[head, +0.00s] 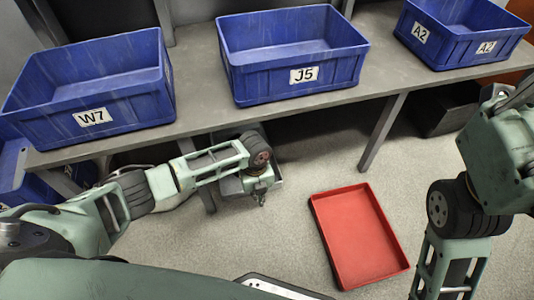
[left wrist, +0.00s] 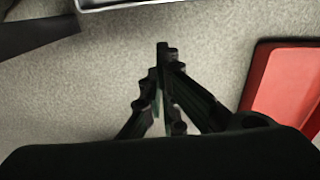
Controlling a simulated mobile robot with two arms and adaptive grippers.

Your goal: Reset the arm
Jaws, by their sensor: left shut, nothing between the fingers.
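My left arm comes in from the left in the head view, and its gripper (head: 261,199) points down in front of the table, left of the red tray. In the left wrist view the fingers of the left gripper (left wrist: 163,55) come together at their tips, with nothing between them. The gripper is apart from the tray and the table. My right arm shows at the right edge of the head view, but its gripper is out of the picture.
A grey table (head: 197,85) holds empty blue crates marked W7 (head: 130,115), J5 (head: 335,82) and A2 (head: 455,55). An empty red tray (head: 362,235) is below and in front; its edge shows in the left wrist view (left wrist: 265,75). Grey floor (head: 300,160) around it is clear.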

